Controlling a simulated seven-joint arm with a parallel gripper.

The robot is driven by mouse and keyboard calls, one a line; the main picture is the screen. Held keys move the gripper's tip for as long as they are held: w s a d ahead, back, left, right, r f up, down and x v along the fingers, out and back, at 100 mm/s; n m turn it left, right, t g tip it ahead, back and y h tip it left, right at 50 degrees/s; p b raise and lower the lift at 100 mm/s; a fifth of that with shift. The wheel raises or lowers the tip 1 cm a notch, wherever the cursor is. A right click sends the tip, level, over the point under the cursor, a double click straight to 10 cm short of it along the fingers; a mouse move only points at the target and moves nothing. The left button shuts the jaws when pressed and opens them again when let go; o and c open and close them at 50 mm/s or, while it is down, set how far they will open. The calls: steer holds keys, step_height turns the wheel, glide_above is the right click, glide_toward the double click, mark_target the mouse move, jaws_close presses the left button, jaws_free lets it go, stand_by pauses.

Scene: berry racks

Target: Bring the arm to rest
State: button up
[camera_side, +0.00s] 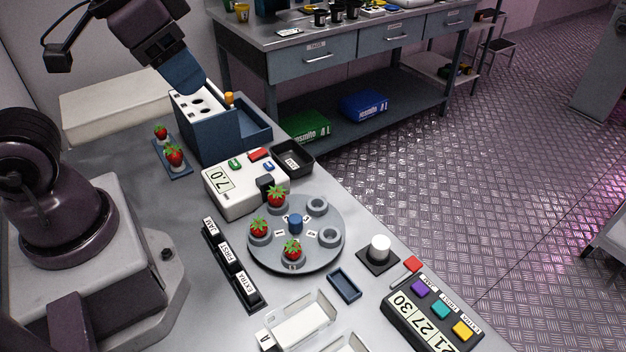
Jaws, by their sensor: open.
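My gripper (182,74) is at the upper left, with its blue end pointing down above the blue box with round holes (205,128). It is open, and I see no berry held at it. Its fingertips are hard to make out, and I cannot tell whether they touch the box. Three strawberries (276,196) stand in cups on the grey round turntable (325,258). Two more strawberries (174,154) are on a small blue rack (181,172) left of the box.
A white scale reading 7.0 (240,203) and a black tray (300,148) stand behind the turntable. A black label holder (236,270), a white knob (380,247), a button panel (433,312) and clear trays (305,318) surround it. A drawer bench (330,62) stands behind.

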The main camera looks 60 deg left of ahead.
steer(key=shift+s+a+r+n+t+y, duration=0.2)
steer(key=shift+a+r+n+t+y, duration=0.15)
steer(key=shift+a+r+n, duration=0.35)
